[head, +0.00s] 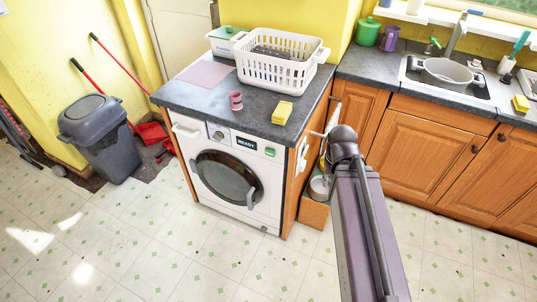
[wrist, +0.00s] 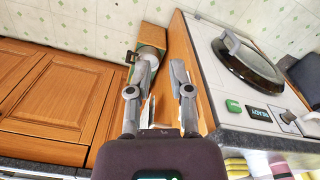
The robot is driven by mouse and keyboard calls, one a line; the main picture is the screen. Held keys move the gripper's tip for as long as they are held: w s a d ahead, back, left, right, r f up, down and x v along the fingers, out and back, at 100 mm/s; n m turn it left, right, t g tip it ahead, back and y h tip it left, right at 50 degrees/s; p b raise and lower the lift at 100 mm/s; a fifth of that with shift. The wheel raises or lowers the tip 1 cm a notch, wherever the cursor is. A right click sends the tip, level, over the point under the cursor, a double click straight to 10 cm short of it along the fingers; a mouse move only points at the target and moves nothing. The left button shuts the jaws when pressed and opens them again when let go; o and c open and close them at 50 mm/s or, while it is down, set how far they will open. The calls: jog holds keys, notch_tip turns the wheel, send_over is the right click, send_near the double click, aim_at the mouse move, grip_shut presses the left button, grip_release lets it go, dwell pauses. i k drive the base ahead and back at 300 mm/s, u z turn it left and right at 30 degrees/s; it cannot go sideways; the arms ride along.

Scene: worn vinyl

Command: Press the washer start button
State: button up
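The white washer (head: 205,150) stands under the grey counter, its round dark door (head: 226,177) shut. On its upper front are a dial (head: 218,134), a display (head: 247,143) reading READY and, to the right, a green button (head: 269,152). The wrist view shows the washer tilted, with the green button (wrist: 233,106) to the right of my gripper and the display (wrist: 259,115) beyond it. My gripper (wrist: 160,75) is open, its two fingers apart, with nothing seen held. It is clear of the button. In the head view my arm mostly hides it.
Wooden cabinets (head: 425,140) stand at right. A grey bin (head: 100,130) stands at left. The floor before the washer is clear.

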aim_at(268, 152)
jog(key=u, duration=0.15)
jog(key=k, duration=0.85)
jog(key=z, duration=0.25)
